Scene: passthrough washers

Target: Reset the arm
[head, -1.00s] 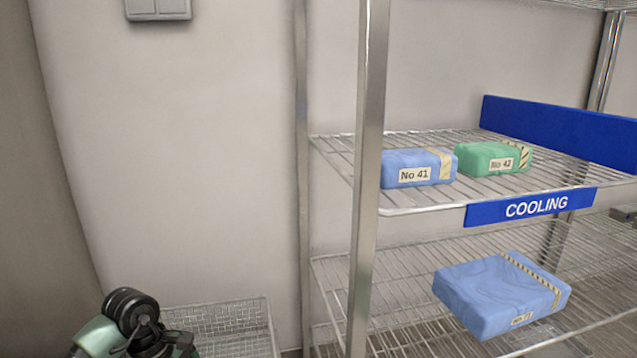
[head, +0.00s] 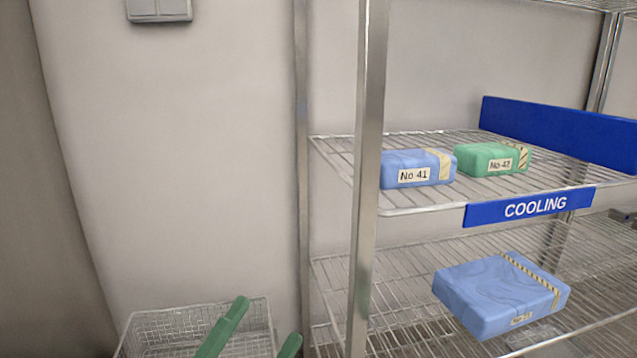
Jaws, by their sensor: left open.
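My left gripper (head: 265,322) shows at the bottom edge as two green fingers. They are spread apart and hold nothing. The fingers point up and to the right, in front of a wire basket (head: 150,320). The rest of my left arm is out of the picture. My right gripper is not in view.
A wire shelf rack stands at the right, its metal post (head: 367,190) near the middle. The upper shelf holds a blue pack No 41 (head: 405,160) and a green pack No 42 (head: 485,153), behind a COOLING sign (head: 535,207). A larger blue pack (head: 490,290) lies on the lower shelf.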

